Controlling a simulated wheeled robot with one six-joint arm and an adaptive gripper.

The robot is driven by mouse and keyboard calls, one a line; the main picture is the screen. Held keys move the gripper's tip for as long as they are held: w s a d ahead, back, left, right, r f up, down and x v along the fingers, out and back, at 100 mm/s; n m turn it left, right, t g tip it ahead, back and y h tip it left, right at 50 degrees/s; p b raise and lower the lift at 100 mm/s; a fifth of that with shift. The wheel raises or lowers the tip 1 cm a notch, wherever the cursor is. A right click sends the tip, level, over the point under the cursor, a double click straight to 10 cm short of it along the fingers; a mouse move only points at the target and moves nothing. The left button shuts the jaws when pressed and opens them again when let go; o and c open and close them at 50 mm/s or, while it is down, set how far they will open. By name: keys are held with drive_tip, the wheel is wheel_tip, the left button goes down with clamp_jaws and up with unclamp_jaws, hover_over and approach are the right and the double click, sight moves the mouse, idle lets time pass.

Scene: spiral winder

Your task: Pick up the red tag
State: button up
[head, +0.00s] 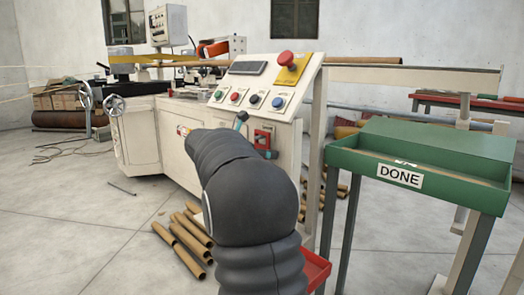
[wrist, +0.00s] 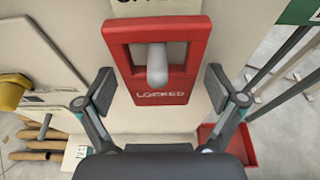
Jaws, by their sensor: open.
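The red tag (wrist: 160,97) is a flat red frame with a window and the word LOCKED along its bottom. It hangs upright on a grey peg (wrist: 157,64) that passes through its window. My gripper (wrist: 159,88) is open, with one finger to the left and one to the right of the tag's lower part. A gap shows on both sides. In the head view my gripper (head: 255,136) is partly hidden by my dark arm.
The sloped button panel (head: 259,95) is just above. A green tray marked DONE (head: 354,160) stands at the right. A red bin (wrist: 235,146) is low on the right, and brown tubes (head: 180,245) lie on the floor. Open floor is at the left.

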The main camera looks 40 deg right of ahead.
drive_tip(key=c, duration=1.3)
drive_tip(key=shift+o, duration=0.2)
drive_tip(key=shift+r, duration=0.15)
drive_tip(key=shift+r, duration=0.6)
drive_tip(key=s+a, duration=0.1)
drive_tip(key=a, duration=1.7)
drive_tip(key=shift+s, duration=0.25)
